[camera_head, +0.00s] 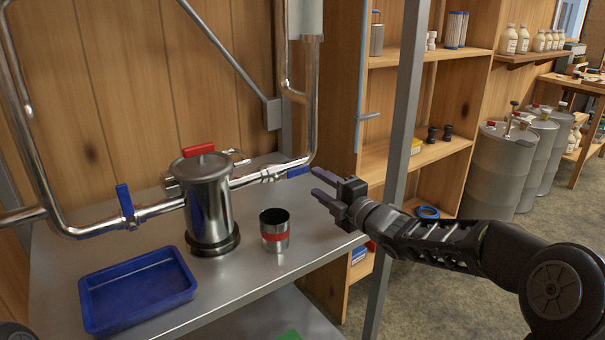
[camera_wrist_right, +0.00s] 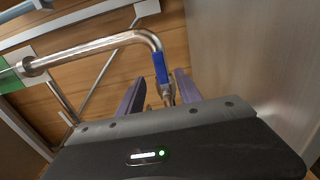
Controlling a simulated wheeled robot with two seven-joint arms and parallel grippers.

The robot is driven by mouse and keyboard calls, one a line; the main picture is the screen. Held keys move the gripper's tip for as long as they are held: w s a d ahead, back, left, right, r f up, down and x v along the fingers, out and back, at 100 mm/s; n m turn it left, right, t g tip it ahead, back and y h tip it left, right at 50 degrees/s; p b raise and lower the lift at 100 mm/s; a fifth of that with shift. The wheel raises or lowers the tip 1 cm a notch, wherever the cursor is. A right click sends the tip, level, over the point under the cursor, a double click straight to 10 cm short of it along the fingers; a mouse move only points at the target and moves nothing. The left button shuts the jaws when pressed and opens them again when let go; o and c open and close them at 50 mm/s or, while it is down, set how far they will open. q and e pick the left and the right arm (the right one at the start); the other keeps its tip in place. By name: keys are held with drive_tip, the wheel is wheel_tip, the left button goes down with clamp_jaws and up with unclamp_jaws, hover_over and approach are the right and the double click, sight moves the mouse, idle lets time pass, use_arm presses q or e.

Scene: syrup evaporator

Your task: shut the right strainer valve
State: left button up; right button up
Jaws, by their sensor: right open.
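The right strainer valve has a blue lever (camera_head: 298,172) on the steel pipe to the right of the strainer. The lever lies roughly in line with the pipe. The lever also shows in the right wrist view (camera_wrist_right: 160,67), at the gap between the fingertips. My right gripper (camera_head: 314,182) is open, with its fingers pointing at the lever from the right. I cannot tell whether they touch it. The strainer (camera_head: 208,205) is a steel canister with a red-handled lid. The left valve's blue lever (camera_head: 125,202) stands upright across its pipe. My left gripper is out of view.
A steel cup with a red band (camera_head: 274,236) stands right of the strainer on the metal table (camera_head: 240,282). A blue tray (camera_head: 137,290) lies at the front left. Wooden shelves (camera_head: 430,165) and drums (camera_head: 497,170) stand farther right.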

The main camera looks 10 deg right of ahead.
sight(301, 172)
drive_tip(key=p+x, duration=0.1)
drive_tip(key=x, duration=0.6)
clamp_jaws()
idle(0.4)
idle(1.0)
